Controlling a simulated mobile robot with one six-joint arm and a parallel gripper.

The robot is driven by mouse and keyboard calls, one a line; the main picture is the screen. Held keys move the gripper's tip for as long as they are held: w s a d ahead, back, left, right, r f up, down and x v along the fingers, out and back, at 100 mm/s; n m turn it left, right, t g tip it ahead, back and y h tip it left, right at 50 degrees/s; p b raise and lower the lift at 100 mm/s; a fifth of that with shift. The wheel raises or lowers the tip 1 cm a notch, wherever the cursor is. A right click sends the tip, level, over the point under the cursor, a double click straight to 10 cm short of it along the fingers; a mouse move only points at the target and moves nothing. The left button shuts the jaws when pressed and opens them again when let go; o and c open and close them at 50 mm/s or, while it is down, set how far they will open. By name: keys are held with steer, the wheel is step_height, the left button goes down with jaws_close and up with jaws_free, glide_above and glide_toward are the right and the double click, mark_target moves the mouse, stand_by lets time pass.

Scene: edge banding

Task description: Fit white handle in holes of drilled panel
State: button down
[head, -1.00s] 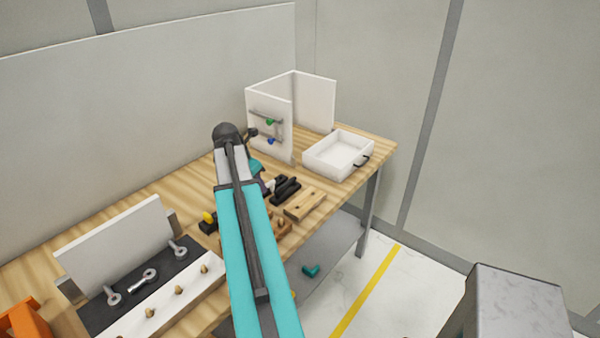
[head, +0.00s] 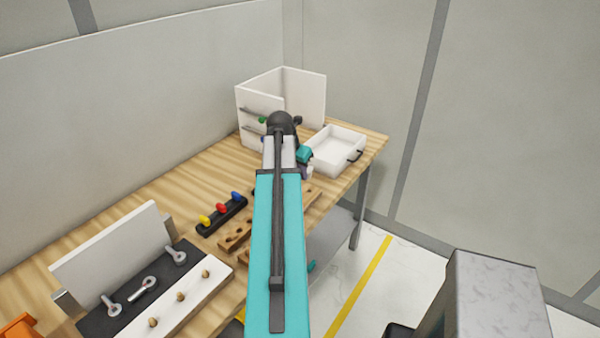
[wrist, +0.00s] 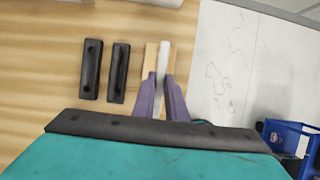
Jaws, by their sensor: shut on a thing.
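My gripper (wrist: 162,88) is shut on the white handle (wrist: 163,58), with one purple finger on each side of it. In the wrist view the handle lies lengthwise over the pale wooden drilled panel (wrist: 151,58), whose wood shows on both sides of it. I cannot tell whether the handle touches the panel, and the holes are hidden in this view. In the head view part of the drilled panel (head: 313,194) shows right of my arm, near the table's front edge.
Two black handles (wrist: 92,70) lie left of the panel. A white drawer (head: 335,150) and a white cabinet (head: 304,95) stand behind. Coloured pegs (head: 221,208) in a black rack are left of my arm. A blue crate (wrist: 283,135) is below on the floor.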

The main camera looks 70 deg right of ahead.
steer(key=shift+f, duration=0.2)
steer(key=shift+f+b, duration=1.7)
steer(key=shift+f, duration=0.7)
steer(key=shift+f+p, duration=0.25)
steer(key=shift+p, duration=0.15)
stand_by(0.3)
steer(key=shift+f, duration=0.8)
stand_by(1.8)
steer(key=c, duration=1.7)
jaws_free()
